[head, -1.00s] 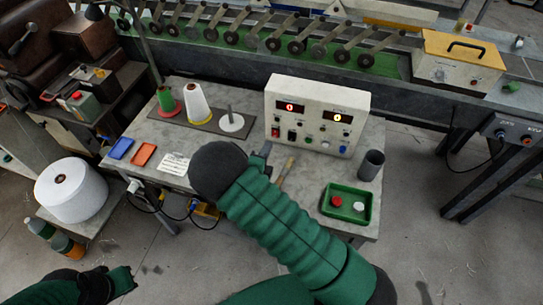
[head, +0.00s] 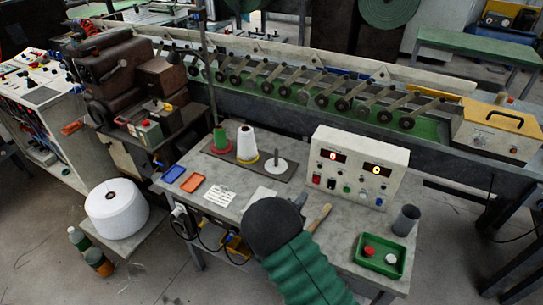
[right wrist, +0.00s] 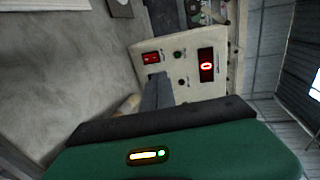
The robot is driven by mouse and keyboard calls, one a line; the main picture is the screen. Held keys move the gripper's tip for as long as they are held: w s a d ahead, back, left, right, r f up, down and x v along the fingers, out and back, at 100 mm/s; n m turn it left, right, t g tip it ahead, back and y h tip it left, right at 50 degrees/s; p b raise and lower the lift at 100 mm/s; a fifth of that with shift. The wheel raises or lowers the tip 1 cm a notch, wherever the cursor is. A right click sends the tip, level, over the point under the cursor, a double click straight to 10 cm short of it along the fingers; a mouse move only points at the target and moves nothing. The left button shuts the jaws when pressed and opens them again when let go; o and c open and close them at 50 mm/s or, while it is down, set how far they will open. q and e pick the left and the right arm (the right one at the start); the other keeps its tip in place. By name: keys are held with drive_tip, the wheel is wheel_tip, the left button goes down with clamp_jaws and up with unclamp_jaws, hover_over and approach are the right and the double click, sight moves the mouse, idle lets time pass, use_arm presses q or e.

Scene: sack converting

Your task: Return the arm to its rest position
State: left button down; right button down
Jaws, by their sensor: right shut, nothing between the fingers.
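My right arm comes in from the bottom of the head view, with a green sleeve and a round black wrist. My right gripper (head: 301,199) shows as a small dark shape past the wrist, in front of the white control box (head: 340,185). In the right wrist view its grey fingers (right wrist: 158,90) are together and empty. They point toward the face of the control box (right wrist: 182,68), which shows a red switch and a lit red 0. I cannot tell how far they are from it. My left gripper is not in view.
The grey worktable (head: 228,213) holds thread cones (head: 247,145), a blue tray (head: 173,174), an orange tray (head: 193,183), a wooden-handled brush (head: 320,215), a dark cup (head: 406,220) and a green tray (head: 377,272). A long machine (head: 330,90) stands behind. A large white spool (head: 117,208) sits at left.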

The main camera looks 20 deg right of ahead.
drive_tip(key=s+a+r+n+g+y, duration=0.1)
drive_tip(key=s+a+n+g+y, duration=0.1)
drive_tip(key=s+a+n+y, duration=0.45)
drive_tip(key=s+a+n+g+y, duration=0.15)
drive_tip(key=a+n+y, duration=0.25)
drive_tip(key=a+n, duration=0.5)
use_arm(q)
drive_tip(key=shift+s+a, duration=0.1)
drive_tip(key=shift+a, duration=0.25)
use_arm(e)
drive_tip(key=s+d+r+n+g+y, duration=0.1)
drive_tip(key=s+n+g, duration=0.3)
drive_tip(key=s+n, duration=0.8)
drive_tip(key=s, duration=0.4)
drive_tip(key=shift+d+r, duration=0.2)
drive_tip(key=shift+d, duration=0.2)
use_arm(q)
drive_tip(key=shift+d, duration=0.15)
use_arm(e)
drive_tip(key=shift+d, duration=0.2)
drive_tip(key=shift+a, duration=0.1)
